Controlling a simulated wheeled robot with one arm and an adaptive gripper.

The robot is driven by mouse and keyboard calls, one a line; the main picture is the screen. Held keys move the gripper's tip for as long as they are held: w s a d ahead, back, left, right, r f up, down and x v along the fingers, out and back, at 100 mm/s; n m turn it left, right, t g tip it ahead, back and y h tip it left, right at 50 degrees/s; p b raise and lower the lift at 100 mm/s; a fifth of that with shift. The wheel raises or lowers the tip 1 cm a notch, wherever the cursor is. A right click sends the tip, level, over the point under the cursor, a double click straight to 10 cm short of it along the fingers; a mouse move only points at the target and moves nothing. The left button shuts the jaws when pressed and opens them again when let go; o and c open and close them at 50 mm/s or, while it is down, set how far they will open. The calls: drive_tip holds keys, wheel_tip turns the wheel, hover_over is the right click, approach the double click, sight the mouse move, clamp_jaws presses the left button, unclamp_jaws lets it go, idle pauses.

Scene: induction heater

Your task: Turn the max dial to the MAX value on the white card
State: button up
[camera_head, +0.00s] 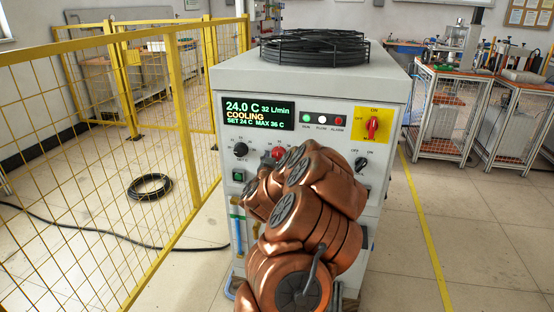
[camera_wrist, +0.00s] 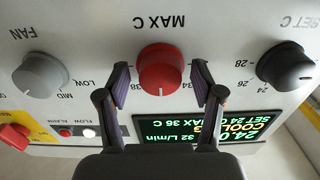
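The red max dial (camera_wrist: 160,72) sits under the upside-down label MAX C in the wrist view, its white mark at the lower edge between the 38 and 34 marks. In the head view it (camera_head: 277,153) shows just above my arm. My gripper (camera_wrist: 161,78) is open, one finger on each side of the dial with a visible gap on both sides. In the head view my arm hides the gripper. The display (camera_head: 258,113) reads 24.0 C, 32 L/min, COOLING, SET 24 C, MAX 36 C. I cannot make out a white card.
The black set dial (camera_wrist: 287,66) and grey fan dial (camera_wrist: 41,75) flank the red one. A red switch (camera_head: 373,127) sits on a yellow plate at the upper right. A yellow fence (camera_head: 130,130) stands left of the cabinet (camera_head: 390,82); open floor lies right.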

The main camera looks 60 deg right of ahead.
drive_tip(key=c, duration=0.9)
drive_tip(key=shift+c, duration=0.2)
drive_tip(key=shift+f+m+b, duration=0.1)
drive_tip(key=shift+m+b, duration=0.2)
drive_tip(key=shift+b, duration=0.2)
drive_tip(key=m+b, duration=0.7)
drive_tip(key=m, duration=0.1)
